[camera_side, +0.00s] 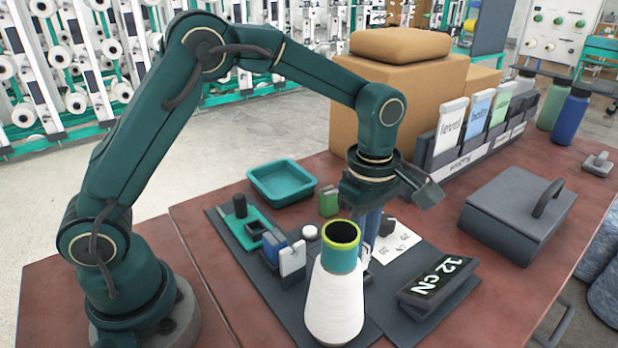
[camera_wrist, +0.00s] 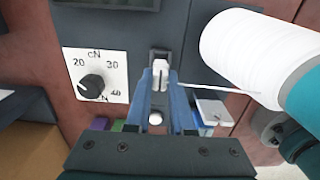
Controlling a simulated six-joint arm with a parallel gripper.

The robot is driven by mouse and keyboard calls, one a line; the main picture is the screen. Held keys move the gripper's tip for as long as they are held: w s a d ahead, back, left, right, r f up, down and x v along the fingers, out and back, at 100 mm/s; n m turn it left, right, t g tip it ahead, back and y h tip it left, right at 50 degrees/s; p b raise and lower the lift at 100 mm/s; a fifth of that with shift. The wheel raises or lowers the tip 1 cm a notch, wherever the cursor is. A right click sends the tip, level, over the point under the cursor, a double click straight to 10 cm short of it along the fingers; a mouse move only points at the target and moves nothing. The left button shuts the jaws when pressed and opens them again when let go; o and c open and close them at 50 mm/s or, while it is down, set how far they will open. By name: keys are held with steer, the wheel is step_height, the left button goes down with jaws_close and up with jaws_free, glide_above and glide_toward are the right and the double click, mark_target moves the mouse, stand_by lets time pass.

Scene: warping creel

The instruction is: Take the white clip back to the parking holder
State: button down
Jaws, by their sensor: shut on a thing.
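My gripper (camera_wrist: 158,85) is shut on the small white clip (camera_wrist: 160,76), which stands between the blue fingertips in the wrist view. A dark block (camera_wrist: 158,55) sits directly beyond the clip; I cannot tell whether they touch. A white thread runs from near the clip to the white yarn cone (camera_wrist: 240,50). In the side view my gripper (camera_side: 370,240) points down behind the cone (camera_side: 335,300), which hides the tips and the clip. A blue block with a white plate (camera_side: 292,260) stands left of the cone, also in the wrist view (camera_wrist: 213,110); I cannot tell whether it is the parking holder.
A dial plate (camera_side: 396,242) lies right of my gripper. A display reading 12 cN (camera_side: 438,282) stands in front right. A teal tray (camera_side: 282,182), a green block (camera_side: 328,200) and a white round piece (camera_side: 310,232) lie behind and left. A dark lidded box (camera_side: 515,210) stands right.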

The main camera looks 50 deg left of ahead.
steer(key=shift+f, duration=1.2)
stand_by(0.7)
steer(key=shift+c, duration=2.3)
jaws_free()
steer(key=shift+r, duration=3.55)
steer(key=shift+r, duration=0.1)
